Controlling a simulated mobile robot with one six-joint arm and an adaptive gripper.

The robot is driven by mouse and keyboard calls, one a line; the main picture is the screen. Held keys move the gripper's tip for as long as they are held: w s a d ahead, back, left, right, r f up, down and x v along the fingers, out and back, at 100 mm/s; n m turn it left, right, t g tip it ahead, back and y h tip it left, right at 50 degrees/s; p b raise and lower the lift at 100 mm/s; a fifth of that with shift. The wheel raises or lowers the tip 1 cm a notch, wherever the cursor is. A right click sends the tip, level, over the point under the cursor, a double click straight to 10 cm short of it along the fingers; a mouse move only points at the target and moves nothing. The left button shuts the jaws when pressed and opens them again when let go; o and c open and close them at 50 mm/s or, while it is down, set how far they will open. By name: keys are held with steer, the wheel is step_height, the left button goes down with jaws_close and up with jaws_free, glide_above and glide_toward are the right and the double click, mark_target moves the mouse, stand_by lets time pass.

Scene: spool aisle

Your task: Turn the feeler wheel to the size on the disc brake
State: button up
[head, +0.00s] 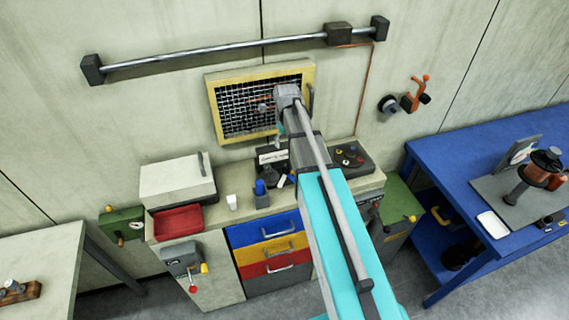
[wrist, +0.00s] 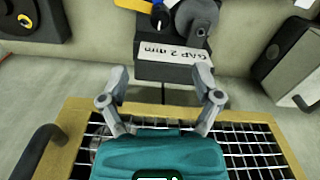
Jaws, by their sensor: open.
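In the wrist view a black block (wrist: 160,70) carries a white label (wrist: 172,55) reading "GAP 2 mm". In the head view my gripper (head: 279,138) hangs above the bench near the label (head: 271,157); my arm hides part of the fixture.
A yellow-framed mesh panel (head: 213,98) is on the wall behind my gripper. On the bench are a red tray (head: 178,222), a white box (head: 178,180), a white cup (head: 232,202), a blue-topped item (head: 260,188) and a dark knobbed panel (head: 350,158). A blue table (head: 470,150) stands right.

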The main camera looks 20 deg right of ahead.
mark_target(286, 166)
steer(key=shift+f, duration=0.1)
stand_by(0.4)
step_height(286, 166, down, 14)
steer(key=b, duration=1.3)
steer(key=shift+r+b, duration=0.25)
steer(key=shift+b, duration=0.15)
steer(key=shift+c, duration=0.2)
jaws_close()
